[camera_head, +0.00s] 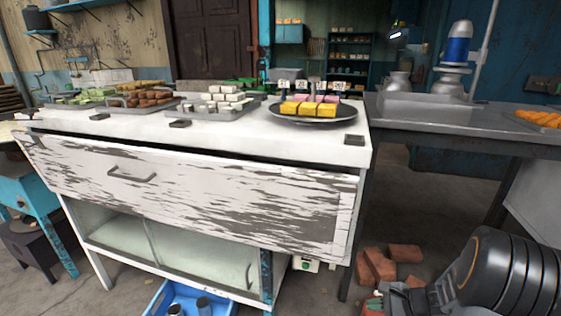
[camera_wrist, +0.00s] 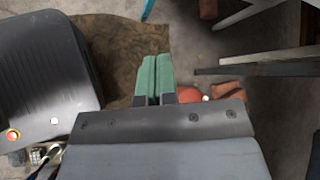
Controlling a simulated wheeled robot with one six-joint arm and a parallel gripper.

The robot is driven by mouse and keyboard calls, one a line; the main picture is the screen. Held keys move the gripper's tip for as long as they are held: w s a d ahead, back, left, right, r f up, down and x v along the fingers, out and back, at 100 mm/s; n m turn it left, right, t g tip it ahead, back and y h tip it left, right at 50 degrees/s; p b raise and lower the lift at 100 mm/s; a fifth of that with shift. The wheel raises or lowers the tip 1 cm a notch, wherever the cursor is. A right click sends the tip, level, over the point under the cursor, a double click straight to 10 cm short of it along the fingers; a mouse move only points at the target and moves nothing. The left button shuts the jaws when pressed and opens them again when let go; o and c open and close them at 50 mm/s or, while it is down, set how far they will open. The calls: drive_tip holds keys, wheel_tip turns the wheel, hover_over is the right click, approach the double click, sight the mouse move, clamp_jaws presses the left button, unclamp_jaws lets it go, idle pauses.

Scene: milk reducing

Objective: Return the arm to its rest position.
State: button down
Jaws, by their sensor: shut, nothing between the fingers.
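My gripper (camera_wrist: 153,80) shows in the wrist view with its two green fingers side by side, shut and empty. It points out over the ground, apart from any object. In the head view my dark, ribbed arm is at the lower right corner, low and to the right of the white counter (camera_head: 200,205). A small part of the gripper (camera_head: 374,304) shows there at the bottom edge, in front of some bricks.
Red bricks (camera_head: 378,266) lie on the ground beside the counter. A metal table (camera_head: 450,118) stands at the right. The counter top holds trays of sweets and a round dark plate (camera_head: 318,113). A blue crate (camera_head: 160,300) sits under the counter.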

drive_tip(key=s+a+r+n+h+p, duration=0.3)
drive_tip(key=r+n+p, duration=0.2)
drive_tip(key=r, duration=0.6)
drive_tip(key=s+a+r+n+g+h+p, duration=0.1)
drive_tip(key=s+a+r+n+h+p, duration=0.1)
drive_tip(key=r+n+p, duration=0.4)
drive_tip(key=s+a+r+n+h+p, duration=0.3)
drive_tip(key=r+n+p, duration=0.3)
drive_tip(key=r, duration=1.1)
drive_tip(key=shift+s+a+n+g+h, duration=0.3)
drive_tip(key=shift+s+a+n, duration=0.3)
drive_tip(key=shift+a, duration=0.25)
drive_tip(key=shift+r, duration=0.1)
drive_tip(key=shift+s+r, duration=0.2)
drive_tip(key=shift+s, duration=0.35)
drive_tip(key=shift+d, duration=0.15)
